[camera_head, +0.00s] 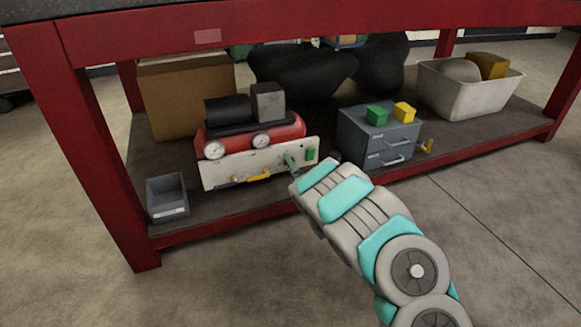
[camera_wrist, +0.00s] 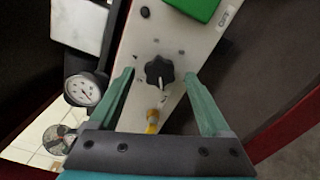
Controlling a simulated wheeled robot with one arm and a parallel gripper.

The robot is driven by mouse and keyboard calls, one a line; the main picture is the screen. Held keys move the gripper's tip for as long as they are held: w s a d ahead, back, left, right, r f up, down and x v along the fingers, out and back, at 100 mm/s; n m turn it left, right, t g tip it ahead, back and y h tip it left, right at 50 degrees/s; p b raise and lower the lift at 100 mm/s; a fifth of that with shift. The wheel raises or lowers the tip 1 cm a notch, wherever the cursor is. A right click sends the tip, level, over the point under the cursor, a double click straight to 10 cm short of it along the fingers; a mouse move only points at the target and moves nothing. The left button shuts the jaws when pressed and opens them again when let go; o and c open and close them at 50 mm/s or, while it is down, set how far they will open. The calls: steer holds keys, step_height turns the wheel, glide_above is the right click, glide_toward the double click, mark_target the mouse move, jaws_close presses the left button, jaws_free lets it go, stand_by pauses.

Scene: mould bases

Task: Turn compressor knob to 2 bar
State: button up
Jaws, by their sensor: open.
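The compressor (camera_head: 270,130) stands on the lower shelf of the red bench, with a red tank, two round gauges and a white front panel (camera_head: 228,171). In the wrist view its black lobed knob (camera_wrist: 159,72) sits on the white panel (camera_wrist: 205,40), with small marks around it. My gripper (camera_wrist: 160,85) is open, with one teal finger on each side of the knob and visible gaps between.
A green block (camera_wrist: 192,8) and a yellow fitting (camera_wrist: 152,120) are on the panel near the knob. A grey drawer cabinet (camera_head: 378,135) stands right of the compressor, a cardboard box (camera_head: 185,95) behind it, and a grey bin (camera_head: 167,198) at left. The red bench top (camera_head: 300,20) spans above.

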steer(key=v, duration=0.7)
steer(key=shift+s+p, duration=0.25)
steer(key=shift+p, duration=0.2)
